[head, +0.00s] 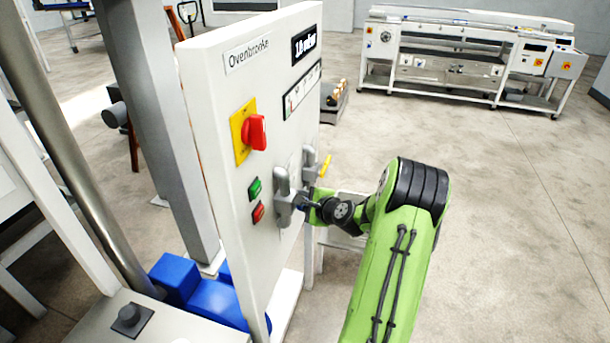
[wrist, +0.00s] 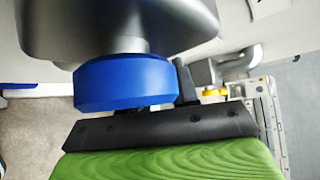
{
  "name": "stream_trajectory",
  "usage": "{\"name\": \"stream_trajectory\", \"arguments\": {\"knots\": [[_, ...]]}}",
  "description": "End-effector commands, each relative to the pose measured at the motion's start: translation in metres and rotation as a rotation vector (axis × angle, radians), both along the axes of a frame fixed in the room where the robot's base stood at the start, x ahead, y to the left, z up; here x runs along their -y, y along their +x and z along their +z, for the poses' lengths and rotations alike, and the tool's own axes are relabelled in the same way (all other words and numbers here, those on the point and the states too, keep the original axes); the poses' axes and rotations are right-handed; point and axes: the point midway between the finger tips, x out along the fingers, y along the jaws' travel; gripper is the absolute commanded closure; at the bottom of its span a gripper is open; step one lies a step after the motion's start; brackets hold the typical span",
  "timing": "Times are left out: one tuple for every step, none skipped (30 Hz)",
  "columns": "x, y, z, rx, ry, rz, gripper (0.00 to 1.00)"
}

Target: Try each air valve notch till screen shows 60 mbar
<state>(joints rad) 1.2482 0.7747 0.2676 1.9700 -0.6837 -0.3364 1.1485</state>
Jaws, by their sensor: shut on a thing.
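An upright white control panel (head: 240,80) labelled Ovenbrooke carries a small black screen (head: 304,45); it seems to read 18 mbar, though the digits are small and slanted. A grey valve handle (head: 283,192) stands out low on the panel. My gripper (head: 304,204) is at this handle, shut on it. In the wrist view the handle's grey body (wrist: 120,25) and blue collar (wrist: 125,82) sit right above my black jaw. A second grey valve (head: 309,160) with a yellow part (head: 325,165) is just beyond. Which one is labelled air cannot be read, and notch marks are hidden.
A red switch on a yellow plate (head: 243,132) sits above green (head: 254,189) and red (head: 258,212) buttons. A label strip (head: 302,92) is under the screen. A long white machine (head: 470,60) stands at the back right.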

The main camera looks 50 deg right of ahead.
Motion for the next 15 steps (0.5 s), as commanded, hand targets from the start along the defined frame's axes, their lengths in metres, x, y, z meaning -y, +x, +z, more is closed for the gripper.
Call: {"name": "stream_trajectory", "arguments": {"knots": [[-0.003,-0.002,0.003,-0.028,0.042,0.001,1.0],[-0.004,-0.003,0.001,-0.041,0.066,0.001,1.0],[-0.006,-0.004,-0.002,-0.058,0.101,0.0,1.0],[-0.007,-0.004,-0.003,-0.071,0.125,0.001,1.0],[-0.009,-0.005,-0.005,-0.084,0.151,0.001,1.0],[-0.011,-0.007,-0.008,-0.101,0.186,0.0,1.0],[-0.013,-0.007,-0.009,-0.115,0.209,0.0,1.0],[-0.015,-0.008,-0.011,-0.128,0.235,0.0,1.0],[-0.017,-0.01,-0.014,-0.145,0.268,-0.001,1.0],[-0.019,-0.011,-0.015,-0.158,0.294,0.0,1.0],[-0.02,-0.012,-0.017,-0.17,0.32,-0.001,1.0],[-0.023,-0.013,-0.018,-0.187,0.352,-0.001,1.0],[-0.025,-0.014,-0.02,-0.201,0.378,0.0,1.0],[-0.027,-0.015,-0.021,-0.213,0.403,-0.001,1.0],[-0.029,-0.016,-0.023,-0.231,0.435,-0.002,1.0]]}}
